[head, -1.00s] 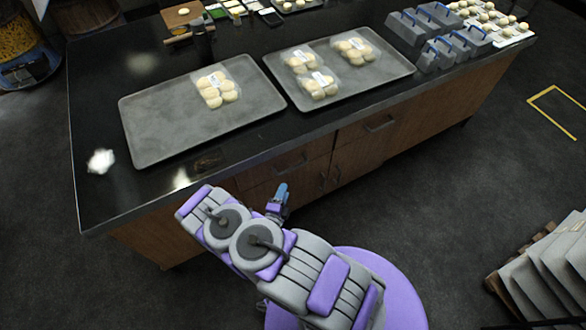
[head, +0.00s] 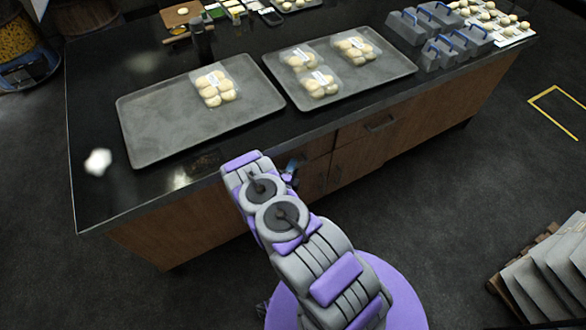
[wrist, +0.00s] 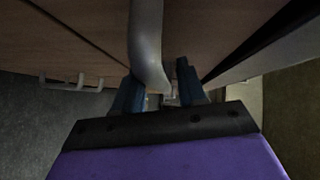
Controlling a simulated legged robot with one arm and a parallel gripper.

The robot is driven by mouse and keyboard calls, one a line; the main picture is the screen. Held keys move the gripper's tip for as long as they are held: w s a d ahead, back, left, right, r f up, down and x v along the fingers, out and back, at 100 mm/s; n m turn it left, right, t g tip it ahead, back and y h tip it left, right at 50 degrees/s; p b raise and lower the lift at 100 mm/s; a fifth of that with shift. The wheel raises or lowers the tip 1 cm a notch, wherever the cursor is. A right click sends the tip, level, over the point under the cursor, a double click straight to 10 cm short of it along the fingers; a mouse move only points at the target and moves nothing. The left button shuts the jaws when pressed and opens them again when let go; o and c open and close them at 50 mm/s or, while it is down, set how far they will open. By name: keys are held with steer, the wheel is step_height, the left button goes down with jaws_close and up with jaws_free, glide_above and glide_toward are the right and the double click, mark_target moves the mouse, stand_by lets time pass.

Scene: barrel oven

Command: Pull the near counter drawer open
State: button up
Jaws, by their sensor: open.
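The near counter drawer (head: 318,147) is a brown wood front under the black countertop, and it looks closed. In the head view its handle is hidden behind my arm and gripper. My gripper (head: 290,172) is at the drawer front, mostly hidden by my own arm. In the wrist view a grey bar handle (wrist: 146,45) comes down from the top to between the blue fingertips of my open gripper (wrist: 160,88). The handle is closer to the left finger; I cannot tell whether they touch.
A second drawer (head: 365,125) with its own handle is to the right. Cabinet doors (head: 350,165) are below. Trays (head: 150,145) with packaged dough balls lie on the countertop (head: 90,120). A rack of grey panels (head: 545,275) stands at the lower right; the dark floor between is clear.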

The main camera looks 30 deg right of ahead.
jaws_close()
stand_by(0.4)
